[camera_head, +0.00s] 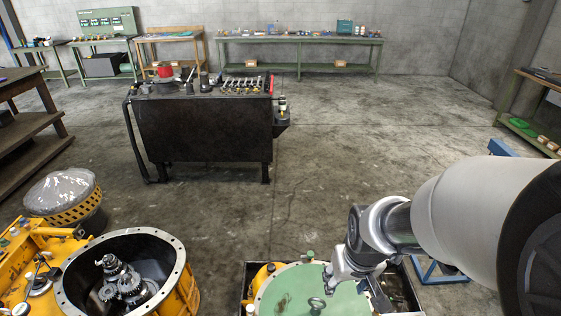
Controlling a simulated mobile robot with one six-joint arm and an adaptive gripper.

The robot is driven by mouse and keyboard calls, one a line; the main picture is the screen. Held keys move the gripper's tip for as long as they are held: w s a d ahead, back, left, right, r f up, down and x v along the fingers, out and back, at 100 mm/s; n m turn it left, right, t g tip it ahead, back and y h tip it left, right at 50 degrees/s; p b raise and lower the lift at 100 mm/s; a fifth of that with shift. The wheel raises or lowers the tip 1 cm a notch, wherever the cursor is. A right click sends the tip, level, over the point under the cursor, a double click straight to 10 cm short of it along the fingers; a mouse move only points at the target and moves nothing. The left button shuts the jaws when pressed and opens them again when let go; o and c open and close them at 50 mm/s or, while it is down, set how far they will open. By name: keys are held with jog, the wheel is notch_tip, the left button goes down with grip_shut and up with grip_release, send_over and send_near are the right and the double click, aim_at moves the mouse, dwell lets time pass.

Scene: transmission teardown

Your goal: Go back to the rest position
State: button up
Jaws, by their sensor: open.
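My arm comes in from the right. My gripper (354,284) is at its end, low in the picture and pointing down. Its fingers are apart with nothing seen between them. It is over the right side of a round green cover (285,288), which has a small metal knob or eye on top. I cannot tell whether the fingers touch the cover. The cover rests in a dark tray or crate (246,275) cut off by the bottom edge.
A yellow transmission housing (184,290) with exposed gears (125,283) stands at the lower left, beside a plastic-covered drum (62,192). A black tool cart (205,130) stands ahead. Green benches (300,40) line the back wall. The floor (370,140) at centre right is clear.

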jog(key=s+r+t, duration=0.1)
jog(key=s+r, duration=1.3)
jog(key=s, duration=0.1)
jog(key=shift+m+t, duration=0.4)
jog(key=shift+c, duration=0.4)
